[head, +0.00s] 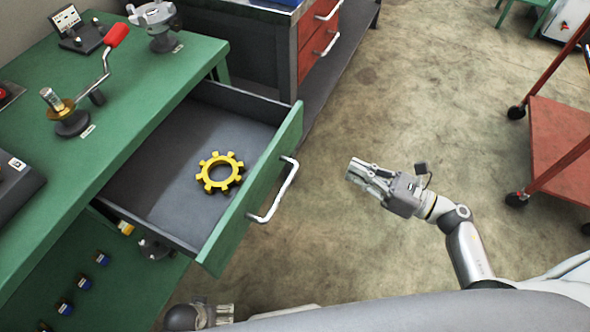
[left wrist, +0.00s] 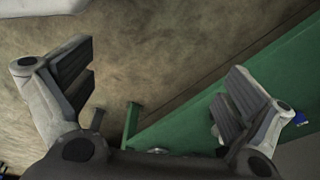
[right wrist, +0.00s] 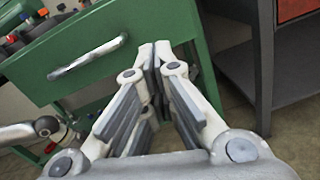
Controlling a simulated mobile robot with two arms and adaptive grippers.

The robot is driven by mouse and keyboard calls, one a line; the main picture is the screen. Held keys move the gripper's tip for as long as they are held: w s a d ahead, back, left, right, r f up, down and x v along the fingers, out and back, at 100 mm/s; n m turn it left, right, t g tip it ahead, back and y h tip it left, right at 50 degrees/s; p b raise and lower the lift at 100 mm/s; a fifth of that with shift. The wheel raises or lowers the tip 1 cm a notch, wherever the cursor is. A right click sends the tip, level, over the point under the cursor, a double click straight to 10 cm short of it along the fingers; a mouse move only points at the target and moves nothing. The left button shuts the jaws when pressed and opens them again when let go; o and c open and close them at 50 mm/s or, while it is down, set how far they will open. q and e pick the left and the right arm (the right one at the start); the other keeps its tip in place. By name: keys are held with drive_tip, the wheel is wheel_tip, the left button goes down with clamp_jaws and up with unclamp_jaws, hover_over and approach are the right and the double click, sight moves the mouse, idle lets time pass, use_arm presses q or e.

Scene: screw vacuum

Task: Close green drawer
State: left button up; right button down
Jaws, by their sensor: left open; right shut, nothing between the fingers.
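The green drawer (head: 257,190) is pulled well out of the green workbench, with a grey inside and a silver bar handle (head: 274,190) on its front. A yellow gear (head: 220,173) lies flat on the drawer floor. My right gripper (head: 356,172) is shut and empty, in the air to the right of the drawer front and apart from it. In the right wrist view the drawer front (right wrist: 150,50) and handle (right wrist: 88,57) show beyond the fingers. My left gripper (left wrist: 165,85) is open and empty, low near the bottom edge of the head view, below the drawer.
The green workbench (head: 150,100) carries a crank with a red knob (head: 117,35) and other devices. A grey cabinet with red drawers (head: 318,45) stands beyond it. A red cart (head: 555,150) is at the right. The floor between is clear.

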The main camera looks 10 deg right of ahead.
drive_tip(key=s+a+n+g, duration=0.1)
drive_tip(key=n, duration=0.2)
use_arm(q)
drive_tip(key=s+f, duration=0.1)
drive_tip(key=s+f+p, duration=0.1)
drive_tip(key=f, duration=0.1)
drive_tip(key=shift+s+a+f, duration=0.1)
drive_tip(key=shift+a+f, duration=0.05)
drive_tip(key=shift+f, duration=0.15)
use_arm(e)
approach(287, 150)
drive_tip(key=shift+y, duration=0.4)
drive_tip(key=x, duration=0.7)
drive_tip(key=shift+w+f, duration=0.15)
drive_tip(key=shift+f, duration=0.1)
